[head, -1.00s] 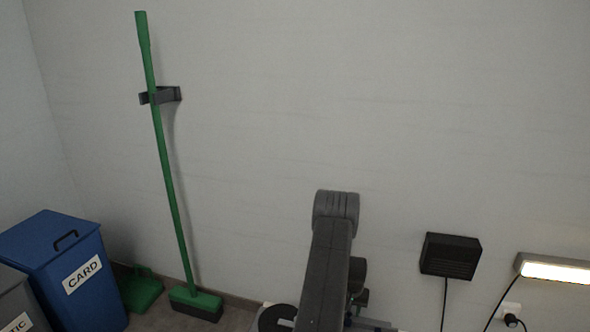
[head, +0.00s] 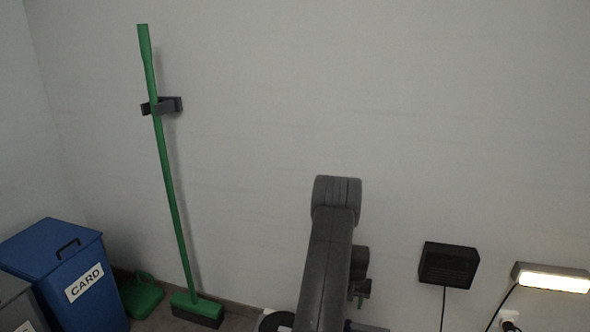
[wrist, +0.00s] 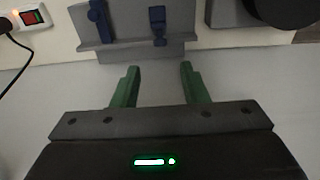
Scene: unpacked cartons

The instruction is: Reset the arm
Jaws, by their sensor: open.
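My gripper (wrist: 158,72) shows in the wrist view with two green fingers spread apart and nothing between them. Beyond the fingertips is a grey bracket or holder (wrist: 133,52) with two blue parts on it, at the top of the view. In the head view my arm rises at the bottom centre in front of the wall, and the gripper itself cannot be made out there.
A green broom (head: 170,190) leans in a wall clip (head: 162,106). A blue CARD bin (head: 62,275) stands lower left. A black box (head: 448,265) and a lit lamp (head: 552,279) are lower right. The wrist view shows a lit red switch (wrist: 31,17).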

